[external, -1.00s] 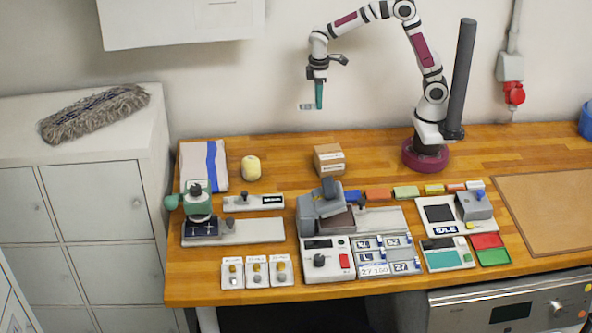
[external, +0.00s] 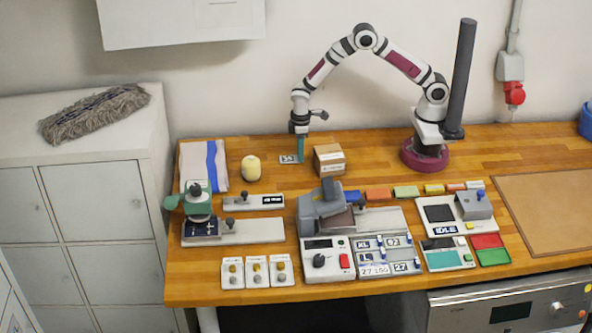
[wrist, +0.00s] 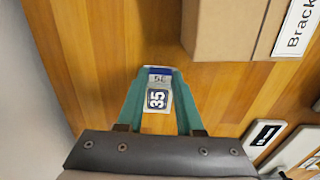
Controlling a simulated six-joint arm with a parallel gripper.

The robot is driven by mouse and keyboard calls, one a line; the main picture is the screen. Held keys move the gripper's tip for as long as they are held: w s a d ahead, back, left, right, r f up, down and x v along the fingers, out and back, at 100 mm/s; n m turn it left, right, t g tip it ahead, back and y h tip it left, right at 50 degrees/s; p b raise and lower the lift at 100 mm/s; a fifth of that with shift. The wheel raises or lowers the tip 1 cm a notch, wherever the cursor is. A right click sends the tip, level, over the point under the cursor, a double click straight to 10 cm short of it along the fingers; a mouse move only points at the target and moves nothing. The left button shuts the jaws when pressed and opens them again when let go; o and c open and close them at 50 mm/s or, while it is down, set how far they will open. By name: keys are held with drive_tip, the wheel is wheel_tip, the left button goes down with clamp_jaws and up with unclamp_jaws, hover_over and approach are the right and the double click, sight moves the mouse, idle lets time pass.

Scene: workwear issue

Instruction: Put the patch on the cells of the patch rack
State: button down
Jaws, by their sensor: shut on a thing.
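My gripper (external: 300,158) is low over the back of the bench, left of the cardboard box, with its teal fingers pointing down. It is shut on a small patch (wrist: 157,98). In the external view the patch (external: 289,159) sticks out left of the fingers.
The cardboard box (external: 329,159) stands close to the right of my gripper. A yellow-white roll (external: 251,168) and a striped cloth (external: 203,166) are to the left. A grey press (external: 320,205) and a row of coloured blocks lie between my gripper and the rack.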

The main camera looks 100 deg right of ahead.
drive_tip(key=c, duration=0.6)
unclamp_jaws()
drive_tip(key=shift+f, duration=0.1)
drive_tip(key=shift+o, duration=0.2)
wheel_tip(320, 180, up, 12)
drive_tip(key=s+a+r+m, duration=0.1)
drive_tip(key=s+a+r, duration=0.1)
drive_tip(key=s, duration=0.5)
drive_tip(key=s+a+r+m, duration=0.1)
drive_tip(key=s+r, duration=0.4)
drive_tip(key=s, duration=0.2)
drive_tip(key=s+a+r+m+y, duration=0.1)
drive_tip(key=s+a+r+m, duration=0.1)
drive_tip(key=s, duration=0.6)
drive_tip(key=shift+a+r, duration=0.3)
drive_tip(key=shift+r, duration=0.6)
drive_tip(key=shift+m+y, duration=0.4)
drive_tip(key=shift+m, duration=0.4)
drive_tip(key=s, duration=0.3)
drive_tip(key=s+a+f, duration=0.1)
drive_tip(key=s, duration=0.4)
drive_tip(key=shift+s+a+f, duration=0.2)
drive_tip(key=shift+s+a, duration=0.1)
drive_tip(key=shift+s, duration=0.05)
drive_tip(key=shift+c, duration=1.2)
